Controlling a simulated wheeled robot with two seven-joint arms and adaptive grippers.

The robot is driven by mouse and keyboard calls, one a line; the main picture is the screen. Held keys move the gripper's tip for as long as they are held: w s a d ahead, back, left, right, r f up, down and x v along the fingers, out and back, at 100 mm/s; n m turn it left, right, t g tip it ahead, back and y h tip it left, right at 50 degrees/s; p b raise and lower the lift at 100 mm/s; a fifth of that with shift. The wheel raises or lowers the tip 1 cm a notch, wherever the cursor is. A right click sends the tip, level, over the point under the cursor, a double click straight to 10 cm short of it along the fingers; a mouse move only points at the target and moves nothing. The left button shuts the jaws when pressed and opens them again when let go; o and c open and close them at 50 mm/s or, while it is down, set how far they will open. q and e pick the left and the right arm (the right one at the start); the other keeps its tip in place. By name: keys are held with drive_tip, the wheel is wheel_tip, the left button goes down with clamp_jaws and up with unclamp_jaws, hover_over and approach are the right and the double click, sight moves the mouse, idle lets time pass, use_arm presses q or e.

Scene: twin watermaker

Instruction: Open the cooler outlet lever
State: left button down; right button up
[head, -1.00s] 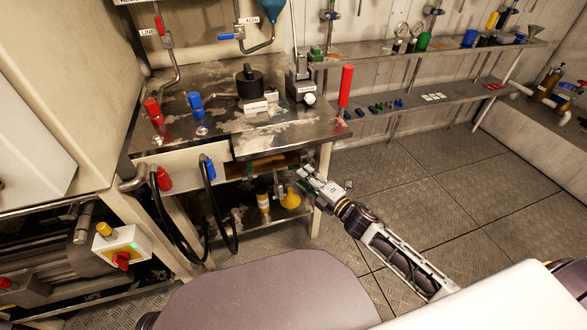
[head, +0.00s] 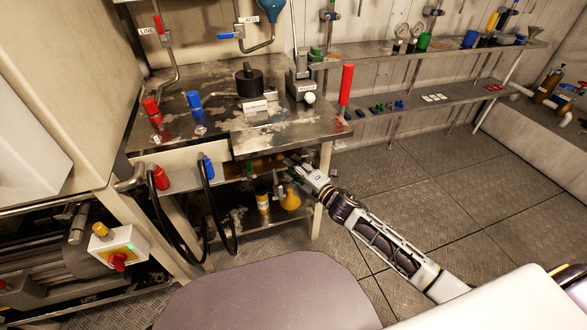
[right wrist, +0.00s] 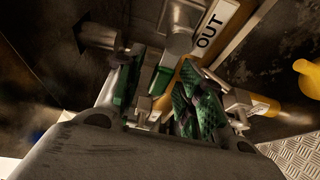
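In the right wrist view a white label reading "OUT" (right wrist: 211,30) sits beside metal valve fittings (right wrist: 180,28) and an orange-yellow pipe (right wrist: 190,76). My right gripper (right wrist: 160,100) reaches in with its green-padded fingers apart. A small green part (right wrist: 160,80), possibly the outlet lever, lies between the fingers; I cannot tell whether they touch it. In the head view my right gripper (head: 290,172) is under the front edge of the steel bench, and the valve there is too small and dark to make out. My left gripper is not in view.
The steel bench (head: 290,135) overhangs my right gripper. A yellow funnel (head: 290,201) and a bottle (head: 262,203) stand on the shelf below. Black hoses (head: 212,215) hang to the left. The floor (head: 440,195) to the right is clear.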

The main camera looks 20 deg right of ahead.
drive_tip(key=shift+w+a, duration=0.1)
drive_tip(key=shift+w, duration=0.1)
clamp_jaws()
idle(0.3)
